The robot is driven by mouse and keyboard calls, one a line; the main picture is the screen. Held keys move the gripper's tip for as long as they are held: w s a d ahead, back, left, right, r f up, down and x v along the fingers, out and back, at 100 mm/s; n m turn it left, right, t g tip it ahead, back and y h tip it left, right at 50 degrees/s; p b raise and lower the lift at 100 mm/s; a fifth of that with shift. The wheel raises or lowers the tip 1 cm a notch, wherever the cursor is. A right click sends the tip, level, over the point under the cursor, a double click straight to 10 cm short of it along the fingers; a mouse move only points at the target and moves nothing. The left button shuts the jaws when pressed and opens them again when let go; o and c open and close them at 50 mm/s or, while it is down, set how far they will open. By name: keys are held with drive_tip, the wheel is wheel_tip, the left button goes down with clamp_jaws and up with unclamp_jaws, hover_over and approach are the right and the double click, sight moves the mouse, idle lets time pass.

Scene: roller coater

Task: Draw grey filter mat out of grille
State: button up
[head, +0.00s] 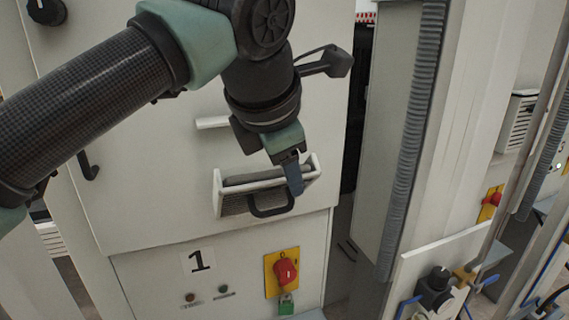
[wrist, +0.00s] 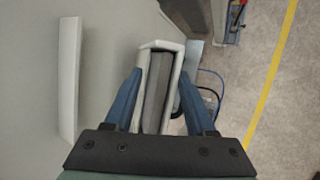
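The grille (head: 217,192) is a white open-topped frame that juts from the front of the white cabinet, with a black loop handle (head: 270,211) on its front. The grey filter mat (head: 240,180) lies inside it; its upper edge shows as a grey strip (wrist: 156,90) between the white walls in the wrist view. My gripper (head: 291,172) is at the right part of the grille, pointing down. In the wrist view its two blue fingers (wrist: 159,78) are apart, one on each side of the white frame (wrist: 145,60). I cannot tell whether they touch it.
A white ledge (head: 212,123) sticks out above the grille and shows at left in the wrist view (wrist: 68,75). Below are a red switch on a yellow plate (head: 285,271) and a green padlock (head: 286,305). A grey corrugated hose (head: 408,140) runs down at right.

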clamp_jaws()
drive_tip(key=shift+s+r, duration=0.1)
drive_tip(key=s+d+r+p, duration=0.2)
drive_tip(key=s+d+r, duration=0.1)
drive_tip(key=s+r, duration=0.5)
drive_tip(key=shift+s+r, duration=0.4)
drive_tip(key=shift+r, duration=0.7)
idle(1.8)
idle(0.3)
